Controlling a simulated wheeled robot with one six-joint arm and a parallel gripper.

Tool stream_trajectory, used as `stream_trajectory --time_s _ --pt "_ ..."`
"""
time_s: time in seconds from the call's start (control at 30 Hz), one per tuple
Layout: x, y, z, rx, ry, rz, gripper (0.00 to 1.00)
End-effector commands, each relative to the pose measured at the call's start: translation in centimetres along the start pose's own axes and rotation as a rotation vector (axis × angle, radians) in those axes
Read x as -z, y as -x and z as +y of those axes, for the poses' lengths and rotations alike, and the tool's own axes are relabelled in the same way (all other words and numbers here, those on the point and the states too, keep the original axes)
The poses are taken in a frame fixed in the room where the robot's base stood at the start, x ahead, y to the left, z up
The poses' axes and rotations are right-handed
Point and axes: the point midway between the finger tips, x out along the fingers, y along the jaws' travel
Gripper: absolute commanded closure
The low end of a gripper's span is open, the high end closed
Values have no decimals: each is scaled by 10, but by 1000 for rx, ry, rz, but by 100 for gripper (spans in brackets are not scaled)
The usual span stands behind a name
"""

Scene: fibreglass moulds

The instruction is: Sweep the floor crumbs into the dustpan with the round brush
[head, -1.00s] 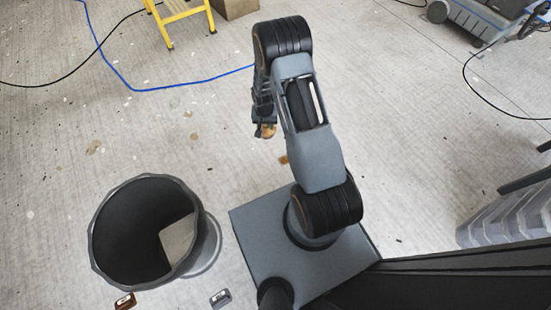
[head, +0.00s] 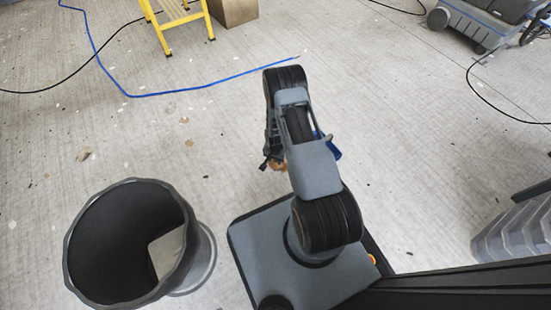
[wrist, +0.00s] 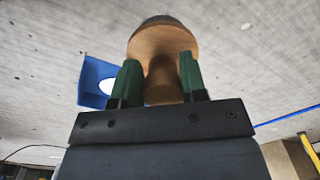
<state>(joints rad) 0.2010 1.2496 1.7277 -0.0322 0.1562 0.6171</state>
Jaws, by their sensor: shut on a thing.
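The round brush (wrist: 162,45) has a pale wooden head and handle, with a dark edge at its far side. My gripper (wrist: 160,80) is shut on its handle, a green finger on each side. In the head view the brush (head: 277,165) shows only as a small tan piece below my gripper (head: 270,155), mostly hidden by my arm. The blue dustpan (wrist: 96,80) is left of the brush in the wrist view, partly behind a finger. In the head view a bit of blue (head: 335,152) shows right of my arm. Scattered flecks (head: 83,153) lie on the floor; I cannot tell which are crumbs.
A large dark bin (head: 72,235) stands at lower left with a pale piece inside. A blue cable (head: 190,90) crosses the floor behind. A yellow step stool (head: 180,18) and cardboard box (head: 233,12) stand at the back. Grey stacked containers (head: 515,235) are at right.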

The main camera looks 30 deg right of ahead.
Motion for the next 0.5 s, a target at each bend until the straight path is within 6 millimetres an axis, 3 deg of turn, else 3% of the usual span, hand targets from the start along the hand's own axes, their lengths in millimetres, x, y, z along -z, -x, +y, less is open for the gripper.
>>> stream_trajectory --time_s 0.5 --pt "0 -5 0 0 1 0 83"
